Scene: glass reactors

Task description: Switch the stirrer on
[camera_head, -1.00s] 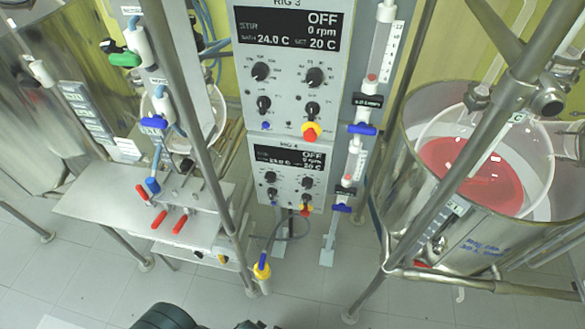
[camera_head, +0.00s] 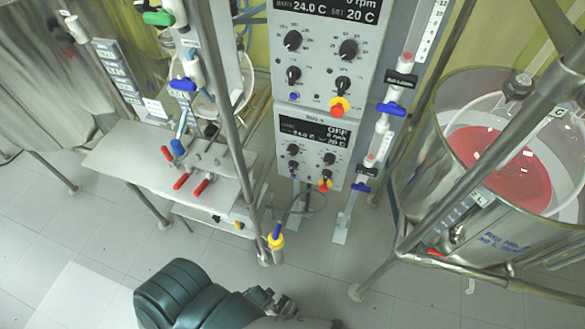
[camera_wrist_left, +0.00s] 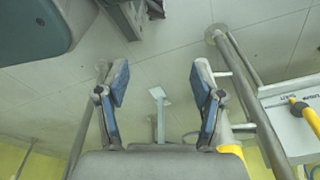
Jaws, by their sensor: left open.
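The upper control box (camera_head: 322,67) is in the middle of the head view, with its top cut off. It has black knobs (camera_head: 292,40) and a red-and-yellow emergency button (camera_head: 339,107). The lower control box (camera_head: 312,150) hangs below it, and its display (camera_head: 313,137) reads OFF. It has smaller knobs (camera_head: 330,158) and a red-and-yellow button (camera_head: 325,184). My left gripper (camera_head: 270,298) is low in the head view, below and apart from both boxes. In the left wrist view it (camera_wrist_left: 158,80) is open and empty. My right gripper does not show.
A steel vessel (camera_head: 480,225) holding a bowl of red liquid (camera_head: 498,165) stands at the right. A frame post (camera_head: 228,110) rises left of the boxes. A steel shelf (camera_head: 130,145) with red-handled valves (camera_head: 182,181) is at left. The floor in front is open.

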